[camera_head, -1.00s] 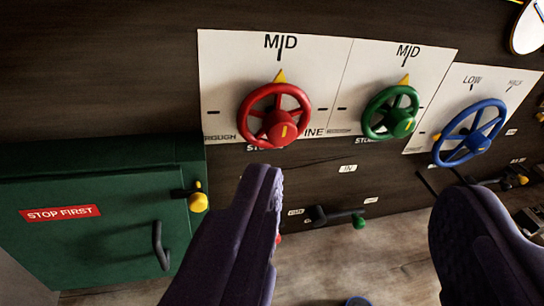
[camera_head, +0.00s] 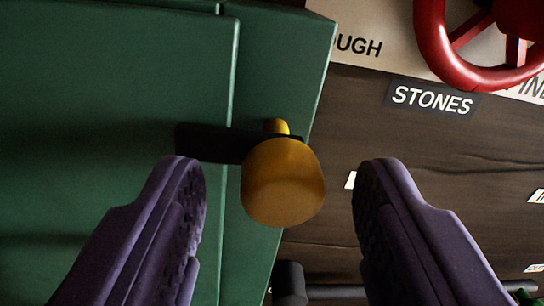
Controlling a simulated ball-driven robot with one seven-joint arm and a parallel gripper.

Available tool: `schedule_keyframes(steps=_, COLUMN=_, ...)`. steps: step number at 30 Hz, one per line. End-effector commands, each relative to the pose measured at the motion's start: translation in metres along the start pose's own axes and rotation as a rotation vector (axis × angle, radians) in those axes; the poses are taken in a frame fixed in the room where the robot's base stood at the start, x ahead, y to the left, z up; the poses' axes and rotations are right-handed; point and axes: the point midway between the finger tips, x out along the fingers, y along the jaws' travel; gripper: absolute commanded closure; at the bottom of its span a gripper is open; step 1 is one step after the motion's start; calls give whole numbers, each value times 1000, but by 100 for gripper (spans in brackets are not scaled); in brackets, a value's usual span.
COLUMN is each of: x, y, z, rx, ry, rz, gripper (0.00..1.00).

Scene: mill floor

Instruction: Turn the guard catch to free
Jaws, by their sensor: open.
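The guard catch shows as a yellow knob (camera_head: 283,183) on a dark bar (camera_head: 212,143) at the edge of the green guard (camera_head: 110,110). The bar lies roughly level across the guard's edge, and a small yellow pin (camera_head: 276,126) shows just above the knob. My gripper (camera_head: 275,175) is open, its two purple fingers on either side of the knob with a gap on each side. Neither finger visibly touches the knob; how far it is beyond the fingertips is hard to tell.
A red handwheel (camera_head: 481,45) is at the upper right, above a "STONES" label (camera_head: 432,99) on dark wood. A dark handle end (camera_head: 289,280) shows low between my fingers.

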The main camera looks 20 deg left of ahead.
Motion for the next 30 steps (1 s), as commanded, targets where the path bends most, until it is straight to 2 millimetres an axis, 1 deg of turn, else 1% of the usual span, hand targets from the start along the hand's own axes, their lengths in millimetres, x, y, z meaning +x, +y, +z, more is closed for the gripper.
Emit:
schedule_keyframes(steps=7, x=2, y=0, z=-1, rx=0, ry=0, rz=1, gripper=45)
schedule_keyframes(steps=8, x=2, y=0, z=-1, rx=0, ry=0, rz=1, gripper=48)
schedule_keyframes(steps=9, x=2, y=0, z=-1, rx=0, ry=0, rz=1, gripper=57)
schedule_keyframes(steps=11, x=2, y=0, z=-1, rx=0, ry=0, rz=1, gripper=71)
schedule_keyframes(steps=12, x=2, y=0, z=-1, rx=0, ry=0, rz=1, gripper=80)
schedule_keyframes(steps=15, x=2, y=0, z=-1, rx=0, ry=0, rz=1, gripper=100)
schedule_keyframes(steps=23, x=2, y=1, z=-1, rx=24, ry=-2, rz=2, gripper=100)
schedule_keyframes(steps=30, x=2, y=2, z=-2, rx=139, ry=-10, rz=2, gripper=100)
